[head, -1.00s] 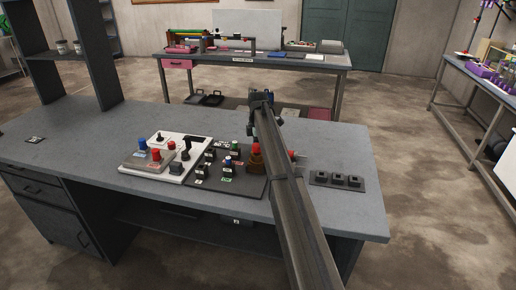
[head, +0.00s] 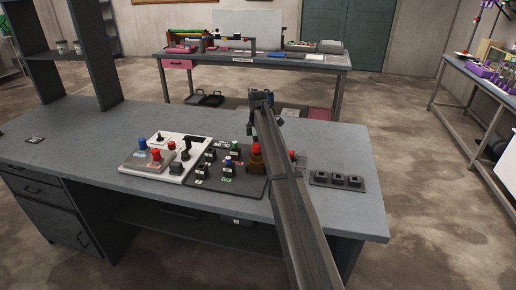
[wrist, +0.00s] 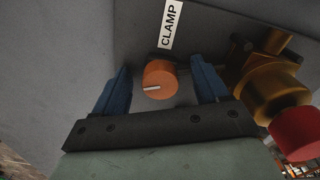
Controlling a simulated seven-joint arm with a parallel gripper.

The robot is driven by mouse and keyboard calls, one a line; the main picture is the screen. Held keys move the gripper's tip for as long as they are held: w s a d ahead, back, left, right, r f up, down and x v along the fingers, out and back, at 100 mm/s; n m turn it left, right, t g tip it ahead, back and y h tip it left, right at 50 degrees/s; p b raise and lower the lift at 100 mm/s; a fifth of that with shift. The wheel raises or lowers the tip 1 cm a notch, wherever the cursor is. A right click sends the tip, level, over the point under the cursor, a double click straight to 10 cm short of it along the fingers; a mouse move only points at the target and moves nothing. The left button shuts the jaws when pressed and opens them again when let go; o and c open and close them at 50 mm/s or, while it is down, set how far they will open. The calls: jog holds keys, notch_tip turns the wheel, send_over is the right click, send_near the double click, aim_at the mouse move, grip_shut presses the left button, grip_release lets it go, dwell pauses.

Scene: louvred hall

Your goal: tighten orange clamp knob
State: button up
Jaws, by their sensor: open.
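The orange clamp knob (wrist: 160,80) shows in the wrist view, round, with a white pointer line on its face. A white label reading CLAMP (wrist: 171,24) is on the dark panel (wrist: 215,30) beside it. My gripper (wrist: 163,85) is open, with one blue finger on each side of the knob. There is a gap on the left, and the right finger is closer to the knob. In the head view my gripper (head: 262,98) is at the end of my arm, which hides the knob there.
A brass fitting with a red cap (wrist: 295,130) stands close to the right finger; a red-topped one (head: 256,149) shows in the head view. A white control box (head: 165,155) and small switches are to the left. Three dark blocks (head: 338,180) sit to the right.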

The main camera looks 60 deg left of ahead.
jog(key=shift+r, duration=3.45)
jog(key=shift+r, duration=0.1)
notch_tip(320, 180, up, 14)
jog(key=shift+f, duration=0.2)
